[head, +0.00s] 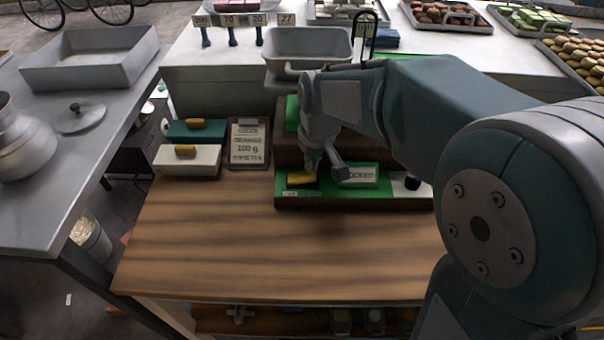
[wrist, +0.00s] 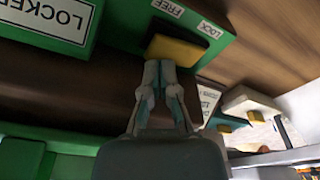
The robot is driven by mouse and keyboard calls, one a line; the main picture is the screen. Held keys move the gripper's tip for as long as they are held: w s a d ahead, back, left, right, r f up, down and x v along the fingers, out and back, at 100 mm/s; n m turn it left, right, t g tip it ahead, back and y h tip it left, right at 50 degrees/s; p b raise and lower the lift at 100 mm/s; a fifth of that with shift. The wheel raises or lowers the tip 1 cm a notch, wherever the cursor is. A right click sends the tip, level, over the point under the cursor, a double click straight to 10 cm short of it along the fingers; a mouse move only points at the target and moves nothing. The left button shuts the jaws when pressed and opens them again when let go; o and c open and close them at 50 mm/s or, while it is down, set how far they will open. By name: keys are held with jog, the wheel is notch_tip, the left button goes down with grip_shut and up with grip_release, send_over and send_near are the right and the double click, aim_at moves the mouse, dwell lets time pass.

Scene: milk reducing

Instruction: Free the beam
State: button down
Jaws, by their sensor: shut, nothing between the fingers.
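A yellow slider block (head: 301,180) with a dark end sits at the left of a green panel (head: 400,190) on a dark base. It shows larger in the wrist view (wrist: 175,50), beside small labels reading FREE (wrist: 168,7) and LOCK (wrist: 209,29). A white sign reading LOCKED (wrist: 48,17) is on the same panel; in the head view it is partly legible (head: 362,175). My gripper (wrist: 160,66) is shut and empty, its tips at the near edge of the yellow block. I cannot tell whether they touch. The beam itself is not clearly seen.
A grey metal pan (head: 308,46) stands behind my gripper. The wooden counter (head: 270,240) in front is clear.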

aim_at(314, 176)
jog(key=shift+f, duration=1.05)
dwell(0.5)
jog(key=shift+r, duration=3.5)
jog(key=shift+s+d+r, duration=0.25)
jog(key=shift+d, duration=0.05)
jog(key=s+d+r+m+t, duration=0.1)
jog(key=s+d+m+t, duration=0.1)
jog(key=s+d, duration=0.4)
jog(key=s+d+r+m+t, duration=0.1)
jog(key=s+d, duration=0.5)
jog(key=s, duration=0.6)
jog(key=m+t, duration=0.1)
jog(key=m, duration=0.1)
jog(key=shift+s+r+m+h, duration=0.2)
jog(key=shift+s+m+h, duration=0.1)
jog(key=shift+h, duration=0.1)
